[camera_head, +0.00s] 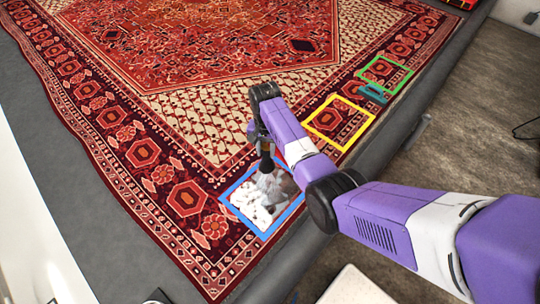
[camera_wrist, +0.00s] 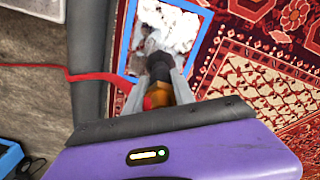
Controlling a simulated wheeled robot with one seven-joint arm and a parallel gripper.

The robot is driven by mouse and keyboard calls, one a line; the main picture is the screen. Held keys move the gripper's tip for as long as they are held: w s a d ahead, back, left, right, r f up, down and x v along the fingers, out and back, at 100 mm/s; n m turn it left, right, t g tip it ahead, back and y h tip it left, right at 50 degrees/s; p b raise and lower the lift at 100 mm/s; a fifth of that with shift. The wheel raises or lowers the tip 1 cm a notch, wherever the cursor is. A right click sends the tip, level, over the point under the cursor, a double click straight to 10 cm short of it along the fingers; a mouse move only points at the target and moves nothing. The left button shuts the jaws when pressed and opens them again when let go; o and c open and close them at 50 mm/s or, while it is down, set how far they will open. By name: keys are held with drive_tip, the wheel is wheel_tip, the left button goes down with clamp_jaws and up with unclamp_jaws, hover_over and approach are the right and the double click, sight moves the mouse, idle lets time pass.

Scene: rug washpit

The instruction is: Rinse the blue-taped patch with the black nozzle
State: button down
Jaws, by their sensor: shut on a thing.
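The blue-taped patch (camera_head: 240,219) lies on the red rug near its front edge, with white foam (camera_head: 250,207) inside the tape. My gripper (camera_head: 265,148) is above the patch's far side, partly hidden by my arm. In the wrist view my gripper (camera_wrist: 158,90) is shut on the black nozzle (camera_wrist: 160,66), which has a yellow and red body. The nozzle tip points down at the patch, and a whitish-grey spray (camera_head: 269,184) spreads below it over the foam. The blue tape also shows in the wrist view (camera_wrist: 205,52).
A yellow-taped square (camera_head: 322,107) and a green-taped square (camera_head: 386,60) lie farther right on the rug. A teal object (camera_head: 373,93) lies between them. A red hose (camera_wrist: 60,72) runs left from the nozzle across the grey pit edge (camera_wrist: 88,45).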

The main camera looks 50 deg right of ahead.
drive_tip(key=w+b, duration=1.2)
drive_tip(key=b, duration=0.3)
drive_tip(key=shift+a+p, duration=2.95)
drive_tip(key=shift+a, duration=1.3)
drive_tip(key=s+d+p, duration=0.1)
drive_tip(key=s+p, duration=2.3)
drive_tip(key=p, duration=0.2)
